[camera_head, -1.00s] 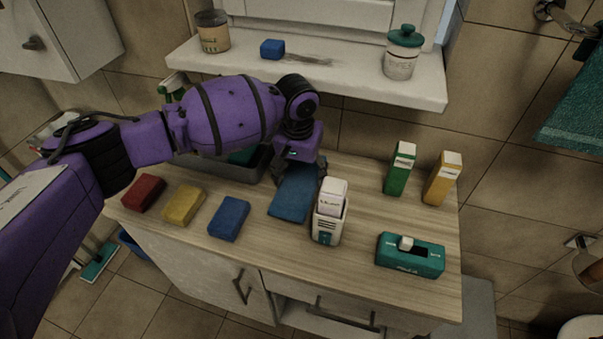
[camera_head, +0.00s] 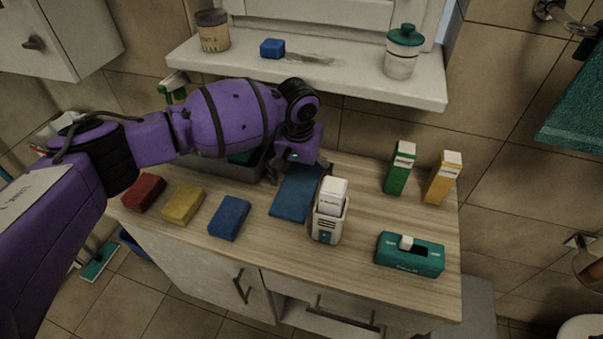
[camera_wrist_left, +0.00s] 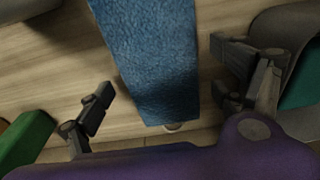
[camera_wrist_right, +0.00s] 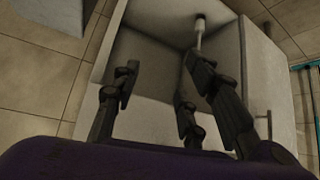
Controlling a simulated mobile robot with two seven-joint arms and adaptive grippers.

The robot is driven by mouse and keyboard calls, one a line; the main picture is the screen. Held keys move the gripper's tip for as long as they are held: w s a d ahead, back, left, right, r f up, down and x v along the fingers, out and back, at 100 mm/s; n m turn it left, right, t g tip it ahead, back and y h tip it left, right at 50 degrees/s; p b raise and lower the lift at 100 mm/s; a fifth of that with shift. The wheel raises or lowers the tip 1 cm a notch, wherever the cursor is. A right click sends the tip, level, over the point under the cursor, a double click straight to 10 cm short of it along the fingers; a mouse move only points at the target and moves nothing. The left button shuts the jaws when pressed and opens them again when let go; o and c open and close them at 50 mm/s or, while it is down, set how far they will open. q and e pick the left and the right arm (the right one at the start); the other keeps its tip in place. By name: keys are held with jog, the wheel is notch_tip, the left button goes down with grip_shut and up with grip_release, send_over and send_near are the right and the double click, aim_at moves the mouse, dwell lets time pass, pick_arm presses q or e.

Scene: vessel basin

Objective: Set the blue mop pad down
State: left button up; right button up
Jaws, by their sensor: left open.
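The blue mop pad (camera_head: 296,198) is a flat, dark blue textured strip. It lies on the wooden countertop behind and left of the white dispenser box. In the left wrist view the pad (camera_wrist_left: 158,55) runs between the spread fingers. My left gripper (camera_head: 304,163) is over the pad's back end, with its fingers partly hidden in the head view. In the left wrist view my left gripper (camera_wrist_left: 168,98) is open, with a gap between the fingers and the pad on both sides. My right gripper (camera_wrist_right: 160,82) is open and empty, in front of an open cabinet space.
Red (camera_head: 144,193), yellow (camera_head: 184,205) and blue (camera_head: 230,218) sponges lie left of the pad. The white dispenser box (camera_head: 328,227) stands close at its right. A grey basin (camera_head: 215,172) is behind. Green (camera_head: 398,172) and yellow (camera_head: 442,182) cartons and a teal box (camera_head: 410,259) stand right.

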aim_at(300, 182)
pick_arm(q)
jog(key=r, duration=0.5)
jog(key=s+r, duration=0.1)
jog(key=r, duration=0.1)
jog(key=shift+a+r+p, duration=0.1)
jog(key=shift+r+p, duration=0.2)
jog(key=shift+r, duration=0.05)
jog(key=shift+f, duration=0.1)
dwell(1.1)
